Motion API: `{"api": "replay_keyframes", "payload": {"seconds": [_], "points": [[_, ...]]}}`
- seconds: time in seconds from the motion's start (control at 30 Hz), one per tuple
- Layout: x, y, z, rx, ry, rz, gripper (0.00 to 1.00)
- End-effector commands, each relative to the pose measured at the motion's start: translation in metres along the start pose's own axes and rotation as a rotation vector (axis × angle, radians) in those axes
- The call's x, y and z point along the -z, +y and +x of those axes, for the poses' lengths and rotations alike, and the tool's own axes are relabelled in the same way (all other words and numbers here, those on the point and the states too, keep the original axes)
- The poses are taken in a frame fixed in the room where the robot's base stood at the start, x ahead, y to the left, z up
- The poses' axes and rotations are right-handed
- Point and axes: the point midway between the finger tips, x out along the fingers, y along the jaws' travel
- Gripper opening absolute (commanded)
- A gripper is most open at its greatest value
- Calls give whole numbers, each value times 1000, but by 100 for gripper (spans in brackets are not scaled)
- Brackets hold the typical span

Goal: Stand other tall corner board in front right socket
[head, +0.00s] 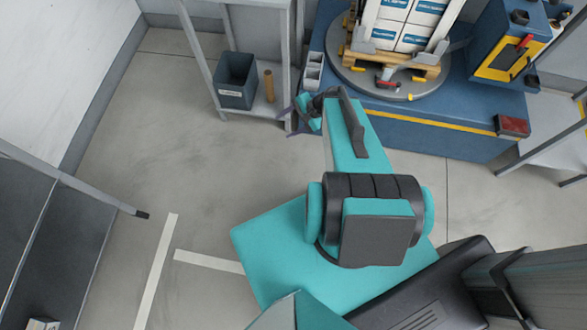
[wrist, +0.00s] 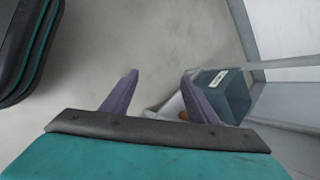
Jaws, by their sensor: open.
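The stack of white boxes (head: 411,38) stands on a wooden pallet (head: 400,66) on the round turntable (head: 368,84). A tall pale corner board (head: 369,18) stands upright at its front left corner, with its foot at a grey block. Another pale upright board (head: 446,22) shows at the front right corner, by a grey socket (head: 437,50). Their tops are cut off by the picture edge. My gripper (head: 298,118) is left of the turntable platform, beside the shelf. In the wrist view its two purple fingers (wrist: 158,82) are apart, with nothing held between them.
A dark bin (head: 236,80) and a brown cylinder (head: 269,86) stand on the grey shelf (head: 236,113); the bin also shows in the wrist view (wrist: 222,96). A blue machine (head: 510,45) stands right of the turntable. The floor (head: 185,135) at left is mostly clear.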

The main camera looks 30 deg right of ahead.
Motion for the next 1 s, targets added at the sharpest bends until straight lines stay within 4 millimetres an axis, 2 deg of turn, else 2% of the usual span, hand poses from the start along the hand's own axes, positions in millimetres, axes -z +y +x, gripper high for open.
{"api": "replay_keyframes", "payload": {"seconds": [0.03, 0.2, 0.4, 0.7, 0.83, 1.0], "points": [[-13, 12, 11, -57, -17, -60, 54], [-44, 57, 36, -251, -69, -267, 54], [-72, 111, 52, -477, -139, -515, 54], [-92, 182, 50, -808, -253, -878, 54], [-93, 201, 44, -919, -293, -996, 54], [-92, 212, 39, -992, -318, -1072, 54]]}}
